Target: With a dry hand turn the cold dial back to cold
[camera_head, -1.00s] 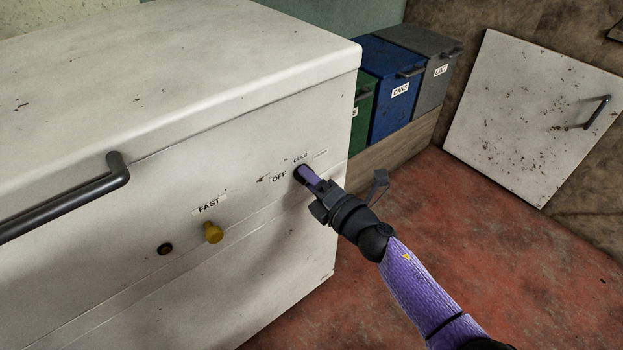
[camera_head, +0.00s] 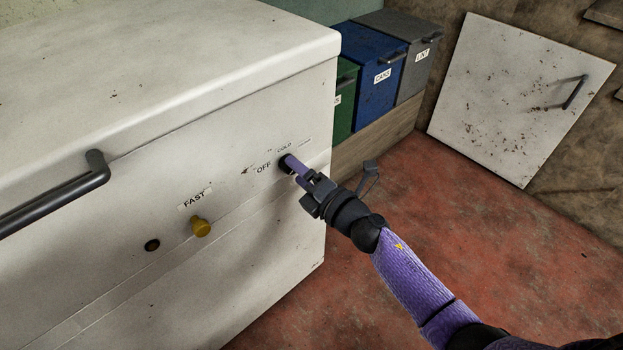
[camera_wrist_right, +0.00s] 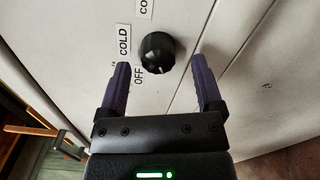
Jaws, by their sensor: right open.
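The cold dial (camera_wrist_right: 157,52) is a black round knob on the front of a white chest (camera_head: 150,250). In the right wrist view, labels "OFF" (camera_wrist_right: 139,76) and "COLD" (camera_wrist_right: 124,40) sit to its left, with another label partly cut off at the top. A pale mark on the knob points down, to the right of "OFF". My right gripper (camera_wrist_right: 162,78) is open, its purple fingers spread either side of the knob and just short of it in the picture. In the head view, the fingers (camera_head: 297,168) partly cover the dial (camera_head: 286,161). My left gripper is out of view.
A dark bar handle (camera_head: 60,198) juts out at left. Green, blue (camera_head: 375,80) and grey bins stand behind. Red floor (camera_head: 480,240) is open at right.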

